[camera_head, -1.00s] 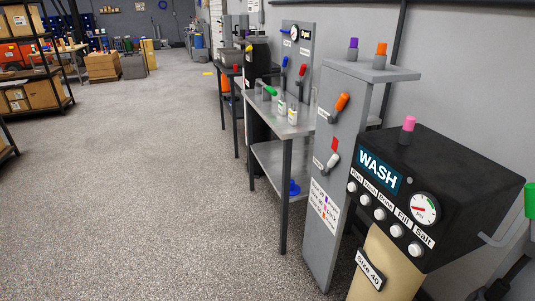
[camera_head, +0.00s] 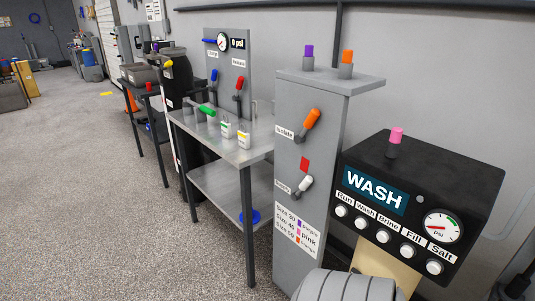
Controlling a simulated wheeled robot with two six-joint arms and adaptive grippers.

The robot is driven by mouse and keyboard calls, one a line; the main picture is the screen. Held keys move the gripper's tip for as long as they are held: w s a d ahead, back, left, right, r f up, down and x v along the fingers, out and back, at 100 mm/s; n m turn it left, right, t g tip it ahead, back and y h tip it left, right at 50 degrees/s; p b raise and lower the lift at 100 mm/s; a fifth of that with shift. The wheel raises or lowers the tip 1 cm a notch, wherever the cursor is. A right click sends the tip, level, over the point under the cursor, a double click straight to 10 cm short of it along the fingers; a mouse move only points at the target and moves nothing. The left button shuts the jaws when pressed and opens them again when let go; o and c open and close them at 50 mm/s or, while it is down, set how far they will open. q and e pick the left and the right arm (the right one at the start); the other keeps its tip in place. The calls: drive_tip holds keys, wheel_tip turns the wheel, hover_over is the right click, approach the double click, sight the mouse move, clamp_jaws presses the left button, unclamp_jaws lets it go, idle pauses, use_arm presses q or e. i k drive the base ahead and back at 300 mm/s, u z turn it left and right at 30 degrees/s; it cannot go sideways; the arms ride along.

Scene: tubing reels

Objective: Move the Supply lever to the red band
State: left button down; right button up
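The Supply lever (camera_head: 305,184) has a white handle on a dark pivot, low on the front of the grey column. Its handle tilts up and to the right. The label Supply (camera_head: 283,187) is left of the pivot. The red band (camera_head: 304,164) is a small red patch on the column just above the handle, and the handle tip is apart from it. Higher up is the Isolate lever (camera_head: 312,118), with an orange handle tilted up and to the right.
A black WASH panel (camera_head: 373,190) with white knobs and a gauge is right of the column. Purple (camera_head: 309,50) and orange (camera_head: 347,57) pegs stand on the column's top plate. A metal table (camera_head: 250,155) is on the left. Open floor (camera_head: 90,200) lies farther left.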

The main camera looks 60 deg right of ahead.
sight(307, 182)
drive_tip(key=z, duration=0.35)
drive_tip(key=i, duration=0.9)
drive_tip(key=z, duration=0.75)
